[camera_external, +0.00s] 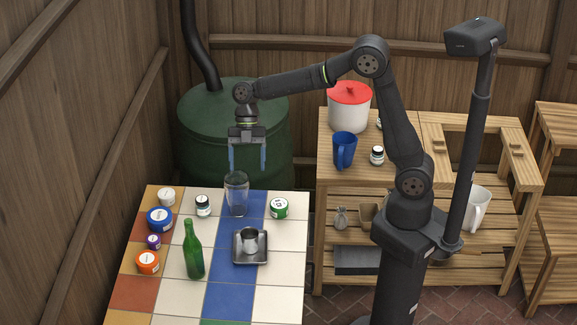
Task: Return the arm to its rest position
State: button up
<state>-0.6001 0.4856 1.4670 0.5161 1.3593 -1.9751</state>
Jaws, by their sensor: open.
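My gripper (248,168) points down over the far part of the tiled table (180,302). Its two blue fingers are apart with nothing between them. A clear glass (237,196) stands on the blue tile strip just below and slightly left of the fingers, and appears apart from them. My arm reaches left from its base at the right, bent high at the elbow.
A green bottle (194,252) stands near a metal cup (249,240) on a small square tray (237,259). Several lidded jars line the left, with a green-lidded jar (279,208) at right. A wooden bench (402,142) holds a blue mug (344,149) and a red-lidded pot (349,112).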

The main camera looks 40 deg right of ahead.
jog(key=w+a+m+t+y, duration=0.1)
jog(key=w+a+m+t, duration=0.2)
jog(key=a, duration=1.5)
jog(key=shift+f+m+y, duration=0.3)
jog(key=shift+m+y, duration=0.1)
jog(key=shift+m, duration=1.6)
